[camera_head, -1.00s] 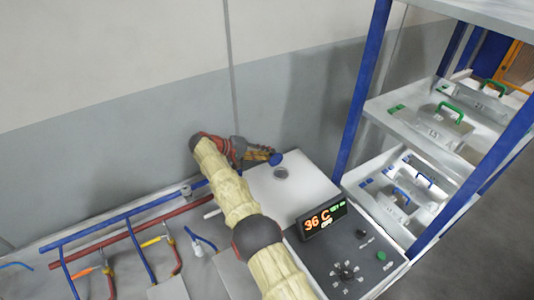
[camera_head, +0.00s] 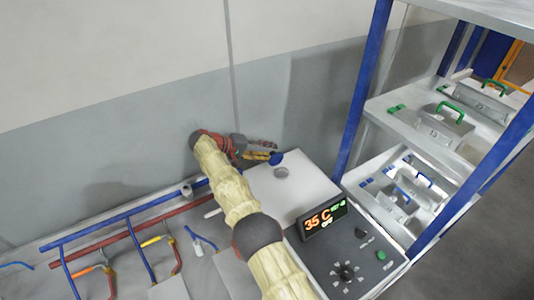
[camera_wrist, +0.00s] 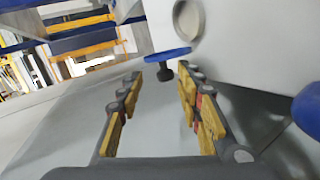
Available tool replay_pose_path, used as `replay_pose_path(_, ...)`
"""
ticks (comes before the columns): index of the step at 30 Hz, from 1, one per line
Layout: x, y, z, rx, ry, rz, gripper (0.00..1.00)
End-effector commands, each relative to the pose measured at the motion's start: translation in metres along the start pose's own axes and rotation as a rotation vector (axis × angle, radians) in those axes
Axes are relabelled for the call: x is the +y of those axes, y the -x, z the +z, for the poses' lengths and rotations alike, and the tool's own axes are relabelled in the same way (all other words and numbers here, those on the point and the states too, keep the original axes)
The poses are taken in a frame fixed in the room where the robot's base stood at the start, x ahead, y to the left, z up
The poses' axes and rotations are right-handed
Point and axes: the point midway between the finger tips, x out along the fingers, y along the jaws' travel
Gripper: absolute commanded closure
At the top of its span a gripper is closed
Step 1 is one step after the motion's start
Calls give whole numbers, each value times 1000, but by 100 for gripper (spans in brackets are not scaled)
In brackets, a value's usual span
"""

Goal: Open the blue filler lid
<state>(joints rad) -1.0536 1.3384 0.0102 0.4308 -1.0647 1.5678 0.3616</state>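The blue filler lid (camera_head: 276,158) stands off the round filler opening (camera_head: 281,172), at the back edge of the white box top. In the wrist view the lid (camera_wrist: 168,55) is seen nearly edge-on, with a dark knob (camera_wrist: 165,73) on the side facing my gripper. The opening (camera_wrist: 188,18) is uncovered beside it. My gripper (camera_head: 262,150) is behind and left of the lid. In the wrist view its yellow-padded fingers (camera_wrist: 160,78) are spread, with the knob just beyond and between the tips. Nothing is visibly held.
The white box (camera_head: 310,185) carries a display panel (camera_head: 323,219) with knobs and a green button. Blue and red pipes (camera_head: 120,228) run along the wall at left. A blue-framed shelf (camera_head: 358,110) with metal cases stands at right. The grey wall is close behind my gripper.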

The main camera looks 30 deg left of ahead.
Motion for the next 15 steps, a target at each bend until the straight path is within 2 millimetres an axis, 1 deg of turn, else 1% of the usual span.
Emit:
replay_pose_path(1,8,5,-2,2,-5,0,64)
replay_pose_path(9,51,28,-7,1,-5,0,64)
replay_pose_path(15,73,40,-10,1,-3,0,64)
